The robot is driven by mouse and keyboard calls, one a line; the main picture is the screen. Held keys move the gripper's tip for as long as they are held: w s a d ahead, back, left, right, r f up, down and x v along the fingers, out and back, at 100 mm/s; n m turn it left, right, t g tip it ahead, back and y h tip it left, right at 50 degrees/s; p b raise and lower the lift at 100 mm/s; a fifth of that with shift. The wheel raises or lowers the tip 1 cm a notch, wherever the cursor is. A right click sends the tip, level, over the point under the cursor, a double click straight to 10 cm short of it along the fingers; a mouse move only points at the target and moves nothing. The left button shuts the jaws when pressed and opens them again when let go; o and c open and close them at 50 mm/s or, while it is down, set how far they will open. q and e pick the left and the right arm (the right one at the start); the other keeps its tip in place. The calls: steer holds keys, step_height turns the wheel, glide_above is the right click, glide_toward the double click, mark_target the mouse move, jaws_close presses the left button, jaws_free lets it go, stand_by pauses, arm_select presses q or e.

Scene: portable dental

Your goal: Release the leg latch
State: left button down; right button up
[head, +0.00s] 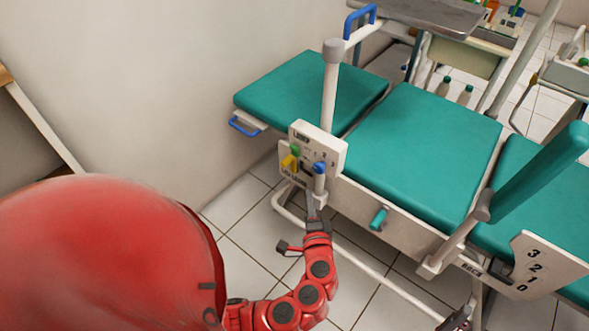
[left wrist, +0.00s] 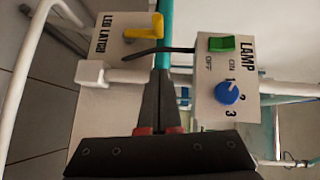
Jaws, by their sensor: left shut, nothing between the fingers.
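The leg latch is a yellow lever (head: 289,161) on a white plate on the side of the teal chair, left of the lamp panel. In the left wrist view the yellow lever (left wrist: 145,30) sits on the plate marked for the leg latch, ahead of the fingertips and a little left. My left gripper (head: 311,198) is shut and empty, pointing up at the panels from below; its fingers (left wrist: 163,82) appear apart from the lever. At the bottom edge, a dark piece (head: 458,318) looks like part of my right gripper; its jaws are unclear.
Beside the lever is the lamp panel (left wrist: 203,95) with a green switch (left wrist: 221,43) and a blue knob (left wrist: 228,92). A white post (head: 330,95) rises behind it. A teal-handled lever (head: 379,217) and a numbered back plate (head: 545,265) lie to the right.

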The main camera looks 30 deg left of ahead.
mark_target(285, 164)
arm_select(q)
steer(key=shift+s+a+f+b+x, duration=0.15)
steer(key=shift+s+a+x, duration=0.2)
steer(key=shift+x, duration=1.75)
steer(key=shift+s+a+b+x, duration=0.2)
steer(key=shift+s+a+x, duration=0.15)
steer(key=shift+x, duration=1.7)
steer(key=shift+s+a+f+b+x, duration=0.15)
steer(key=shift+s+a+x, duration=0.2)
steer(key=shift+x, duration=1.75)
steer(key=shift+w+r, duration=0.1)
steer(key=shift+r, duration=0.05)
steer(key=shift+a+r+p, duration=0.15)
steer(key=shift+r+p, duration=0.05)
steer(key=shift+p, duration=0.3)
steer(key=shift+a+r+n+g+h+p, duration=0.15)
steer(key=shift+a+n+g+h+p, duration=0.2)
steer(key=shift+p, duration=0.6)
steer(key=a+r+n+g+h+p, duration=0.1)
steer(key=a+r+n+p, duration=0.1)
steer(key=p, duration=0.6)
steer(key=shift+a+h+p, duration=0.2)
steer(key=shift+h+p, duration=0.15)
steer(key=shift+p, duration=0.05)
steer(key=a+f+n+h+p, duration=0.1)
steer(key=a+f+h+p, duration=0.1)
steer(key=a+p, duration=0.3)
steer(key=shift+w+a+f+n+g+h+p, duration=0.4)
steer(key=shift+f+p, duration=0.3)
steer(key=shift+p, duration=1.6)
